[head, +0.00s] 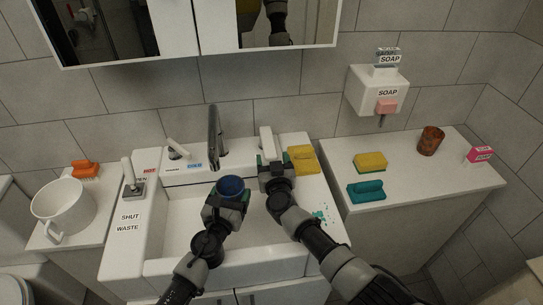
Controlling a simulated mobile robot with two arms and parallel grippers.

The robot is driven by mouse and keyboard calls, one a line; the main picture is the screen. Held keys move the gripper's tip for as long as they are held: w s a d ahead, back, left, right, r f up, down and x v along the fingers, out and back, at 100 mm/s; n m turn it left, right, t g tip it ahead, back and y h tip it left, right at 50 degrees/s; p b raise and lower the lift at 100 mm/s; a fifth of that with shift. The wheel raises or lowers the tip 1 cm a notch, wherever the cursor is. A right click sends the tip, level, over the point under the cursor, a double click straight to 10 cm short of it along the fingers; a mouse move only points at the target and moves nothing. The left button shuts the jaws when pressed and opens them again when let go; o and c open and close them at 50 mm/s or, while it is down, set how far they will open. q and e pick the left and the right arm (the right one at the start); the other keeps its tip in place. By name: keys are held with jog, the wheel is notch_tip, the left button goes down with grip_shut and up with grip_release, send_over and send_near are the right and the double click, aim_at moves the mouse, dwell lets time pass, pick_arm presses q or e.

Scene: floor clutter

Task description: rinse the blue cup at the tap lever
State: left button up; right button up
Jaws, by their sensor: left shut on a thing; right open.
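The blue cup (231,186) is over the basin of the white sink (180,240), with its open top facing up. My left gripper (226,200) is shut on it. The cup is in front of the grey tap spout (214,128) and below it in the picture. A white lever (178,147) stands left of the spout, and another white lever (266,142) stands to its right. My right gripper (273,168) is open at the right lever's lower end; whether they touch is hard to tell. No water stream is visible.
A yellow sponge (302,158) lies on the sink's back right rim. The right counter (425,190) holds another sponge (370,162), a teal brush (366,191) and a brown cup (431,141). A white jug (64,207) stands left, near a waste lever (131,180). A soap dispenser (377,92) hangs behind.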

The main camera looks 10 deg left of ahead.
jog(key=shift+x, duration=1)
jog(key=shift+c, duration=0.5)
